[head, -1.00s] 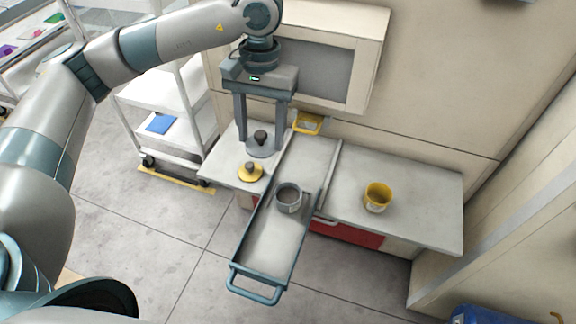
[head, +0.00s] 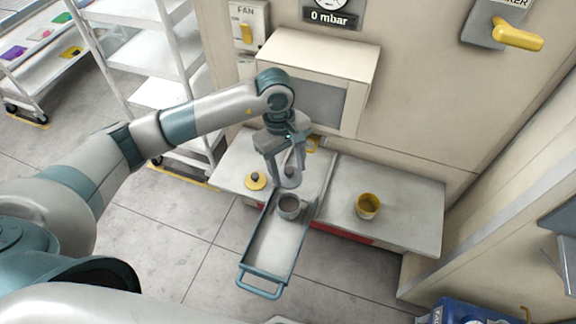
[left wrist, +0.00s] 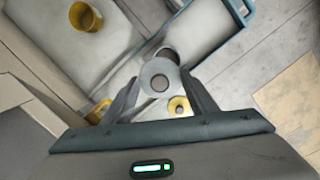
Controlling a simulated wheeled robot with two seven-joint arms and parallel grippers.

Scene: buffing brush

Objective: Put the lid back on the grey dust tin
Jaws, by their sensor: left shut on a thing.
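The grey dust tin (head: 289,207) stands open on a long grey tray (head: 272,248) with a blue-green rim and handle. My left gripper (head: 286,170) is shut on the grey lid (head: 290,182), by its dark knob. The lid shows just behind the tin in the head view. In the left wrist view the lid (left wrist: 158,70) sits between the fingertips and partly hides the tin (left wrist: 170,54). It appears raised off the counter and apart from the tin. My right gripper is not in view.
A yellow lid (head: 255,181) lies on the counter left of the tray. An open yellow tin (head: 368,207) stands on the right counter (head: 408,200). A cream cabinet box (head: 318,75) is behind my gripper. White shelving stands at the left.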

